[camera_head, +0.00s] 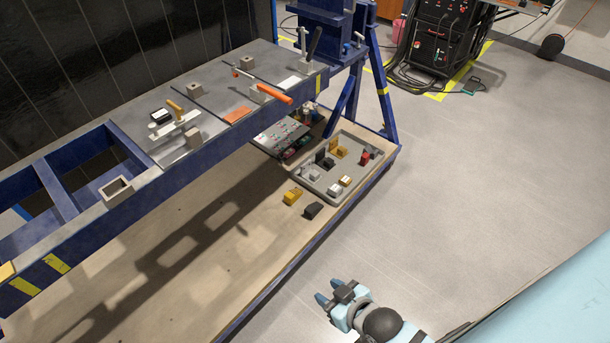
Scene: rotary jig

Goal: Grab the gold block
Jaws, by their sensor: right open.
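A gold block (292,197) lies on the wooden lower shelf (180,255), just outside the front left of a grey tray. Another gold piece (338,151) sits inside the tray (325,194) near its back. A black block (313,211) lies on the shelf just right of and nearer than the loose gold block. My right gripper (331,296) is at the bottom centre, over the floor beyond the shelf edge, well apart from the blocks. It is open with nothing seen between its fingers. My left gripper is not in view.
The tray also holds a red block (365,157) and several grey, white and black pieces. A blue-framed jig table (215,75) with clamps overhangs the shelf. The grey floor (470,180) to the right is clear.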

